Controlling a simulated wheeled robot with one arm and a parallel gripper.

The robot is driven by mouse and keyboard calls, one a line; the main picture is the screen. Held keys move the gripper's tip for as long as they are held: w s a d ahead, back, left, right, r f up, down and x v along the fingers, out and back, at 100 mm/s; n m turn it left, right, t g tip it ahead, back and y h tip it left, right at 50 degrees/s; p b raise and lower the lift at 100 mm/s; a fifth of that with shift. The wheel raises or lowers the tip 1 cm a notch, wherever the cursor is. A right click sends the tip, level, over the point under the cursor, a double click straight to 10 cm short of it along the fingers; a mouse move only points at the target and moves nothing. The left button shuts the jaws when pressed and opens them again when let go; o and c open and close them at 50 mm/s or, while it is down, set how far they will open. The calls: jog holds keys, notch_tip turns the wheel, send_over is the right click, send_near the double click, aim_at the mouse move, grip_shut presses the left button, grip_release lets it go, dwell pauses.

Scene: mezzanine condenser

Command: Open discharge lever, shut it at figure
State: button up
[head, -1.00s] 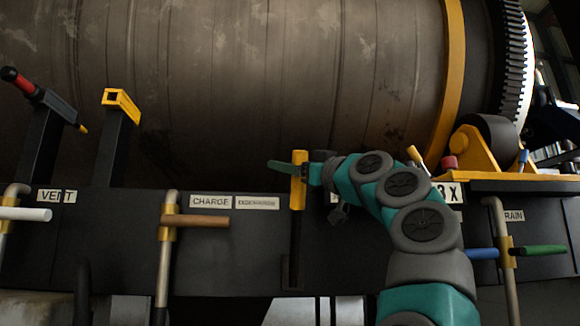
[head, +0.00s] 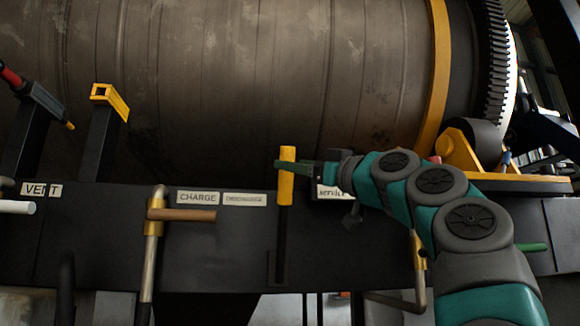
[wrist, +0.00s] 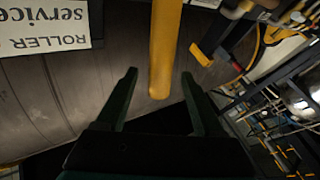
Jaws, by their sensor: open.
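The lever with an upright yellow handle (head: 286,180) stands on the dark panel, right of a small plate (head: 245,199) whose lettering is too blurred to read surely. Its dark stem runs down the panel below the handle. My gripper (head: 290,164) reaches in from the right at the handle's upper part. In the wrist view the yellow handle (wrist: 164,50) hangs between the two spread fingers of my gripper (wrist: 159,76), with gaps on both sides. The jaws are open and do not grip it. No figure or gauge reading is visible.
A brown-handled lever (head: 182,215) stands left, under the CHARGE plate (head: 198,198). A white handle (head: 17,207) is near the VENT plate (head: 41,189). The big drum (head: 230,80) fills the back. A service plate (wrist: 45,25) shows in the wrist view.

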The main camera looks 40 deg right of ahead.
jog(key=shift+s+f, duration=0.2)
jog(key=shift+s, duration=0.45)
jog(key=shift+a, duration=0.1)
